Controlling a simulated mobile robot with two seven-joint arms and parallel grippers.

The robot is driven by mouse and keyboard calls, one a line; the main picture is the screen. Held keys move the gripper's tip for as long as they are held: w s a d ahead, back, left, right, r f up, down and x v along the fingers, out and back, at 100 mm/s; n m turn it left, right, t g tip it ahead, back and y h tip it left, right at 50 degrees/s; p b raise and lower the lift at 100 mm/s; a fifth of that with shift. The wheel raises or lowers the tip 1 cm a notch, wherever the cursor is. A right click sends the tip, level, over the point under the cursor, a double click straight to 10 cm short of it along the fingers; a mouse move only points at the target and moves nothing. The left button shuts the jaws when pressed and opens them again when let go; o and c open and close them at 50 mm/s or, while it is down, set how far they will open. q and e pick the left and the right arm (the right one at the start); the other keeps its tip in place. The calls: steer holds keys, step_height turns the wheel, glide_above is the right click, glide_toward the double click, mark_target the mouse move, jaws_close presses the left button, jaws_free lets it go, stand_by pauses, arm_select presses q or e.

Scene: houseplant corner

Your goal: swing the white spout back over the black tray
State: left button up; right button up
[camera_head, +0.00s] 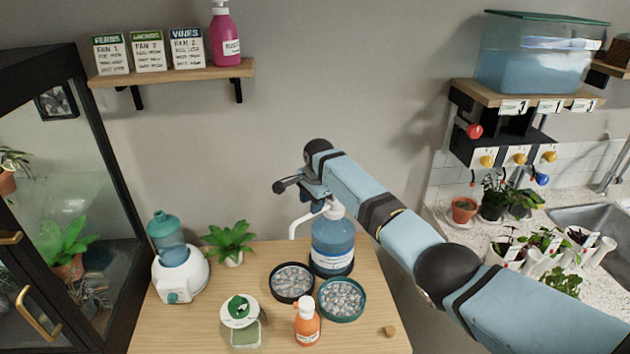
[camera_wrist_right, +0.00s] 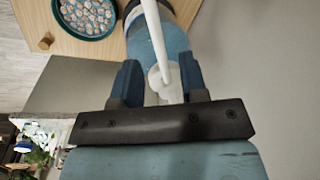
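A clear blue pump bottle (camera_head: 332,246) stands on the wooden table, with a white spout (camera_head: 297,225) reaching left from its top and bending down. The round black tray (camera_head: 273,291), full of pebbles, sits just left of the bottle. The spout's tip shows above the tray's back edge in the picture; I cannot tell whether it is over the tray. My right gripper (camera_head: 298,189) is at the bottle's top. In the right wrist view, its fingers (camera_wrist_right: 158,84) stand apart on either side of the white pump head and spout. My left gripper is not in view.
A green tray (camera_head: 341,318) of pebbles touches or nearly touches the black one. An orange bottle (camera_head: 307,327), a white-lidded jar (camera_head: 239,312), a white humidifier (camera_head: 181,276) and a potted plant (camera_head: 231,240) share the table.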

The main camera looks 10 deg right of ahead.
step_height(320, 180, up, 10)
steer(key=s+d, duration=0.1)
steer(key=shift+s+f+b, duration=0.15)
steer(key=shift+s+b, duration=0.2)
steer(key=shift+b, duration=0.05)
steer(key=shift+f, duration=0.1)
